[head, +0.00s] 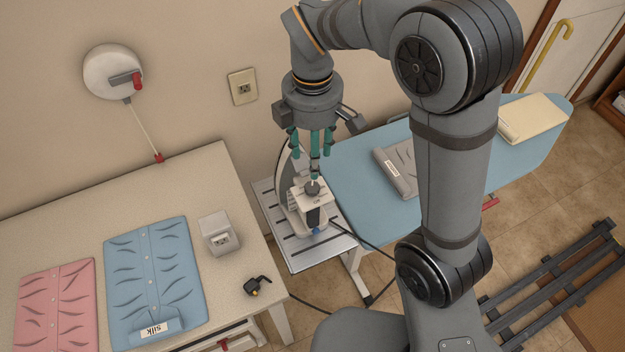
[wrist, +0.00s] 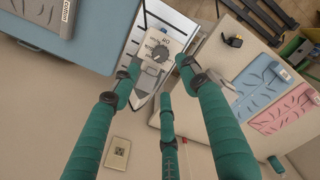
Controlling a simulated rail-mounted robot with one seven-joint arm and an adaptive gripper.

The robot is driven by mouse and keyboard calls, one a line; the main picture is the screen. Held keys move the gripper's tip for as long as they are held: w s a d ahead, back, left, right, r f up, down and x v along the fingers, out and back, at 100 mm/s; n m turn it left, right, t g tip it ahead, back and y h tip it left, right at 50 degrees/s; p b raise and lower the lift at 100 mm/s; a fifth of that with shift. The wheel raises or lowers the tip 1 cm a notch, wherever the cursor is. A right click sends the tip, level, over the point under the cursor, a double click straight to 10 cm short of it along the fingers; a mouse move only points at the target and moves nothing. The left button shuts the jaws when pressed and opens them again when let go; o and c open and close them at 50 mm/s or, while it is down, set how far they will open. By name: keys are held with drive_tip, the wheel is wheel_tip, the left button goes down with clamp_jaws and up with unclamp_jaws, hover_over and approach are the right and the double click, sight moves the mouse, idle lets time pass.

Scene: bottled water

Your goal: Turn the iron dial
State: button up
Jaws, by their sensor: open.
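The iron (head: 307,216) stands on a metal rest (head: 285,250) at the end of the ironing board. Its round grey dial (head: 313,188) is on the white top face. In the wrist view the dial (wrist: 160,52) shows beside a label that seems to read "Off". My gripper (head: 313,160) has several teal-wrapped fingers, points down and is open and empty, just above the dial. In the wrist view my gripper (wrist: 160,76) has its fingertips spread around and short of the dial. I cannot tell whether any fingertip touches the iron.
The blue ironing board (head: 350,170) holds a grey folded garment (head: 395,168) and a cream one (head: 532,117). The table (head: 60,222) at left holds a blue "silk" shirt (head: 152,262), a pink shirt (head: 57,300), a white box (head: 220,235) and a black plug (head: 257,285). A wall outlet (head: 243,87) is behind.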

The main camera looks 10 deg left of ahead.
sight(312, 186)
wheel_tip(312, 186, down, 10)
drive_tip(key=shift+f, duration=0.1)
idle(0.4)
drive_tip(key=shift+c, duration=1.1)
clamp_jaws()
drive_tip(key=shift+n, duration=0.5)
drive_tip(key=n, duration=0.3)
drive_tip(key=shift+n+p, duration=0.3)
drive_tip(key=shift+n, duration=0.1)
drive_tip(key=n, duration=0.5)
drive_tip(key=shift+p, duration=0.35)
